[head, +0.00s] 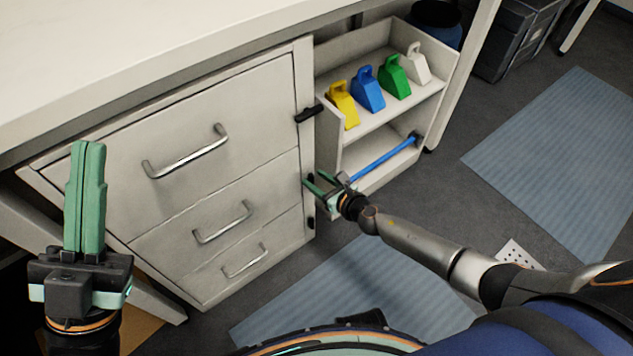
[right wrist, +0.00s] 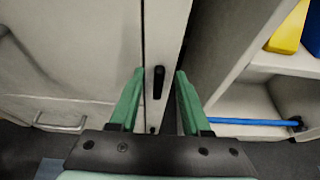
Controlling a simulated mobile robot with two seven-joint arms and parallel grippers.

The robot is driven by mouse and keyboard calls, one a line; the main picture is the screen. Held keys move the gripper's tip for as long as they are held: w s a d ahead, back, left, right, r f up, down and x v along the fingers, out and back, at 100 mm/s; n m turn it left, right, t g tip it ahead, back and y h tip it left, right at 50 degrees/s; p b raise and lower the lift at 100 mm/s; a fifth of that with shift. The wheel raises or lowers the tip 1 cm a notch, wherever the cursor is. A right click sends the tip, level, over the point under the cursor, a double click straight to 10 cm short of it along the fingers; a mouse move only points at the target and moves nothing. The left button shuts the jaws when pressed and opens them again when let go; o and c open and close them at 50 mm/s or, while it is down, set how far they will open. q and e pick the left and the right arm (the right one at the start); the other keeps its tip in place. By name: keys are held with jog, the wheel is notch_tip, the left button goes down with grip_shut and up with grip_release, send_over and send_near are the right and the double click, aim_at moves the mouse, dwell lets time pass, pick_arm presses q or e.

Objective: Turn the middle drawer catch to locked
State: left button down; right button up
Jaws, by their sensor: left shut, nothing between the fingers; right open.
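The middle drawer catch (right wrist: 158,82) is a small black lever on the cabinet's right frame. In the right wrist view it stands upright between my right gripper's (right wrist: 156,75) open green fingers, with a gap on each side. In the head view my right gripper (head: 316,183) is at the frame beside the middle drawer (head: 196,230) and partly hides this catch. The top catch (head: 309,113) lies nearly level, and the bottom catch (head: 311,222) looks upright. My left gripper (head: 87,146) is shut and empty, pointing up in front of the cabinet's left side.
A shelf unit (head: 437,85) right of the drawers holds yellow, blue, green and white scoop-like items, with a blue bar (head: 385,158) below. The white worktop (head: 120,45) overhangs above. Blue mats (head: 345,300) lie on the dark floor.

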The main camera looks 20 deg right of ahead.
jog(key=shift+w+f, duration=0.1)
jog(key=shift+w, duration=0.05)
grip_shut()
dwell(0.4)
